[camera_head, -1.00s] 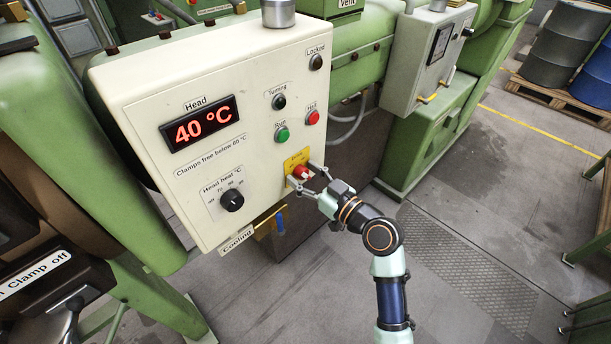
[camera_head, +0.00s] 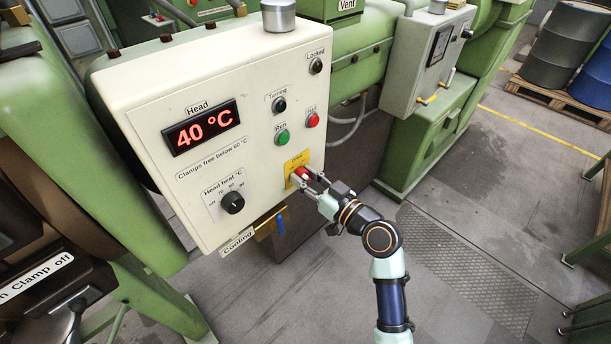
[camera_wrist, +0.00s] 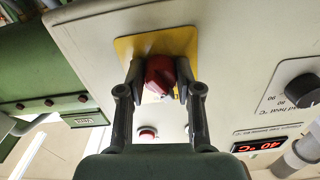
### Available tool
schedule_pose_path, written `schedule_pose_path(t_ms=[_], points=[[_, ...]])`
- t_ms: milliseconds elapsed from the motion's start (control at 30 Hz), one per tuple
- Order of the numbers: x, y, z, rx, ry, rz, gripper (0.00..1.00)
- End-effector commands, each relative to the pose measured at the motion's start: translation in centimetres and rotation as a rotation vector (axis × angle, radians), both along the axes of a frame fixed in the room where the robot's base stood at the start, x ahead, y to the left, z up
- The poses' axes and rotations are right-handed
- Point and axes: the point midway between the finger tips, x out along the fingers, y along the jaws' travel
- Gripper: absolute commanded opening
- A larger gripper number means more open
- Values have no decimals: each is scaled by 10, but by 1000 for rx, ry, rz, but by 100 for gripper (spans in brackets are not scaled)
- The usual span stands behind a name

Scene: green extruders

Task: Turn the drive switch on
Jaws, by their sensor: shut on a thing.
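The drive switch is a red rotary knob (camera_head: 302,173) on a yellow plate (camera_head: 291,162) at the lower right of the cream control panel (camera_head: 255,165). In the wrist view the red knob (camera_wrist: 160,76) sits between my fingers, in front of its yellow plate (camera_wrist: 188,40). My gripper (camera_head: 306,179) is shut on the knob, one finger on each side; it also shows in the wrist view (camera_wrist: 160,84). The lettering on the plate is too small to read, and part of the knob is hidden by my fingers.
Above the switch are the green Run button (camera_head: 282,137) and a red button (camera_head: 312,120). The black head heat dial (camera_head: 232,202) is to the left. The display (camera_head: 200,126) reads 40 °C. A blue-handled valve (camera_head: 280,224) hangs below the panel.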

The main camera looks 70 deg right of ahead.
Motion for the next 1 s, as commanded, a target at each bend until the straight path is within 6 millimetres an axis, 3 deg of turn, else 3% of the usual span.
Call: schedule_pose_path(t_ms=[1000], points=[[0, 1, 3, 834, -346, -1, 0]])
